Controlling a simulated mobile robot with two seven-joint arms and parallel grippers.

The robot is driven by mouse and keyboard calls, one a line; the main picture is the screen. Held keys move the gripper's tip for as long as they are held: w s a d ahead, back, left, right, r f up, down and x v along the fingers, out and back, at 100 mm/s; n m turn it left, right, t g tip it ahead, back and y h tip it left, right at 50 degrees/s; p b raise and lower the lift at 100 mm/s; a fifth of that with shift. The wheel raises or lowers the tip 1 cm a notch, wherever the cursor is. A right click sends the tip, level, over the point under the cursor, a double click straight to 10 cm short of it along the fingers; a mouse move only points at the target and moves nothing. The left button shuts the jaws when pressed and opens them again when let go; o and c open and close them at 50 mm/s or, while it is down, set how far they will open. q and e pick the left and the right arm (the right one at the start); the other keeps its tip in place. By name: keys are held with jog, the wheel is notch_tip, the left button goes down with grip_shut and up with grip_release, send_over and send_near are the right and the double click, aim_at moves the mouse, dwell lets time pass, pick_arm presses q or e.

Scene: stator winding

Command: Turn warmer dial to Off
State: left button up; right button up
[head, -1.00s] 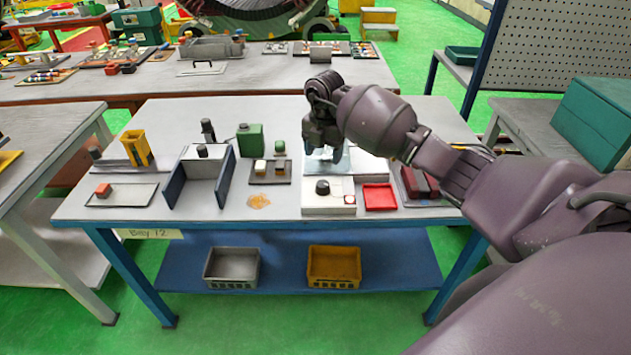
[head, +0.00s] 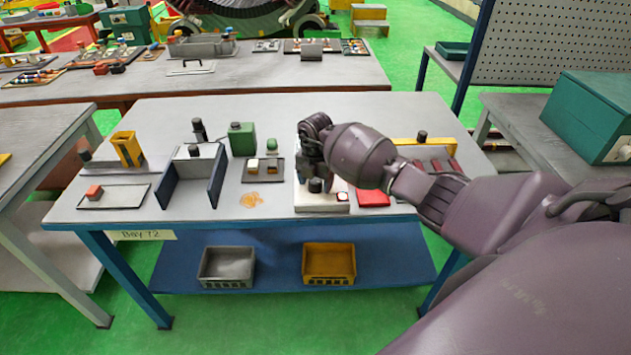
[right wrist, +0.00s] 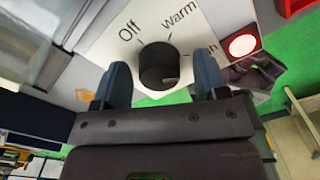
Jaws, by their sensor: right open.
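The warmer (head: 322,200) is a white box near the front edge of the table, right of centre. Its black dial (head: 315,185) shows in the head view just below my right gripper (head: 312,172). In the right wrist view the dial (right wrist: 159,66) stands between the two blue fingertips of my right gripper (right wrist: 163,85). The fingers are open, one at each side of the dial, and I cannot tell whether either touches it. The white panel (right wrist: 185,25) carries the words Off, Warm and a partly hidden third label. The dial's pointer mark is not clear. My left gripper is not in view.
A red lamp or button (right wrist: 242,45) sits on the panel right of the dial. A red tray (head: 373,197) lies right of the warmer. A dark tray with small blocks (head: 263,175) and an orange patch (head: 251,199) are to its left.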

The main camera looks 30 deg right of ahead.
jog(key=c, duration=0.9)
